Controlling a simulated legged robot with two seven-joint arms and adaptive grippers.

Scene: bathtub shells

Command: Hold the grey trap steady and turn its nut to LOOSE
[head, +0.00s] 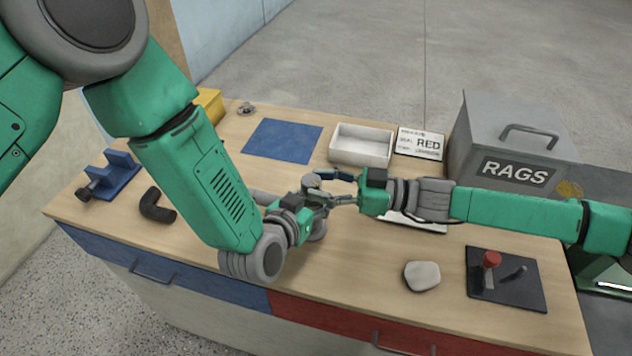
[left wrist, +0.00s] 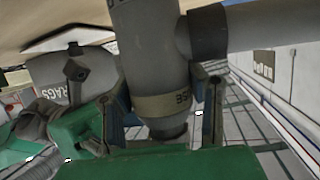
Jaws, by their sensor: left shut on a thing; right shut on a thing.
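The grey trap (head: 312,181) stands near the middle of the bench, partly hidden by both grippers. In the left wrist view its thick grey pipe (left wrist: 150,50) fills the centre, with a side pipe running right. A tan-grey ring, the nut (left wrist: 165,106), shows the letters "SE"; the rest of its word is out of sight. My left gripper (head: 308,210) is shut on the trap, its fingers on either side of the pipe by the nut. My right gripper (head: 335,200) meets the trap from the right and is shut on it; the exact part is hard to tell.
A grey RAGS box (head: 510,150) stands at the back right. A white tray (head: 361,146) and a RED card (head: 421,143) lie behind the grippers. A black elbow (head: 157,206) lies left. A pale lump (head: 422,276) and a dark plate (head: 507,281) lie front right.

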